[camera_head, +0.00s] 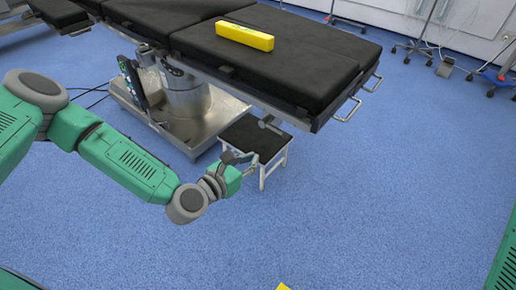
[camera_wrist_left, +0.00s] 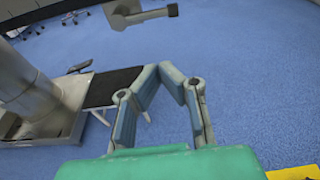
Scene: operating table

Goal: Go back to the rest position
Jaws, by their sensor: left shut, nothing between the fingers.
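My left arm reaches in from the left in the head view. Its gripper (camera_head: 240,158) is in front of a small step stool, below the near edge of the operating table. In the left wrist view, the two fingers of the left gripper (camera_wrist_left: 168,70) lean together at the tips, shut with nothing between them. My right gripper is not in view; only a green part of my own body shows at the right edge of the head view.
The operating table (camera_head: 312,62) carries a yellow box (camera_head: 244,36). Its metal base (camera_head: 190,112) and the black-topped stool (camera_head: 256,137) stand close to the left gripper. A grey lever (camera_wrist_left: 143,16) shows above the fingers. Blue floor (camera_head: 380,200) is clear to the right.

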